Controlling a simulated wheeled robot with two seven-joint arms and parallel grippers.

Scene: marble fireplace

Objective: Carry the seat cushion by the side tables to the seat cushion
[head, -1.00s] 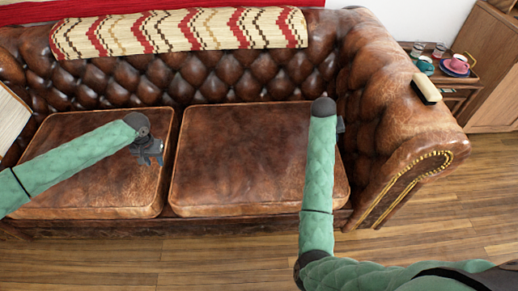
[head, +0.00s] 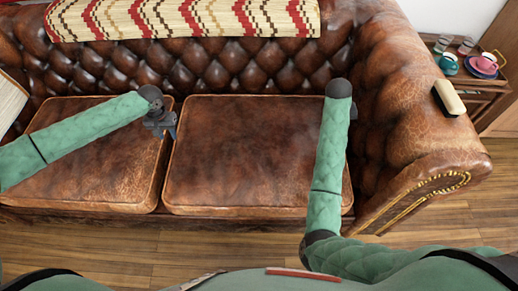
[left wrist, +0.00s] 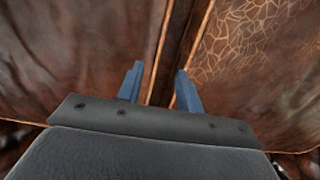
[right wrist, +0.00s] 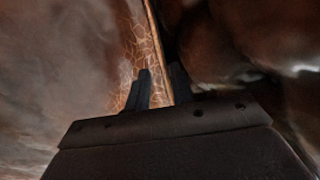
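Two brown leather seat cushions lie side by side on the sofa. The right seat cushion (head: 250,155) is nearer the side table (head: 482,98); the left seat cushion (head: 95,180) is beside it. My left gripper (left wrist: 158,85) is open and empty, pointing down over the gap between the cushions; it also shows in the head view (head: 170,132). My right gripper (right wrist: 160,86) is at the right cushion's right edge by the sofa arm, mostly hidden behind my arm in the head view. Its fingers stand slightly apart, with the cushion's piped edge seen between them; contact cannot be told.
The tufted backrest (head: 190,68) carries a patterned throw (head: 200,18). The padded sofa arm (head: 410,110) rises at the right, with a small cream-topped object (head: 449,97) on it. Cups (head: 447,63) and glasses stand on the side table. Wooden floor (head: 440,222) lies in front.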

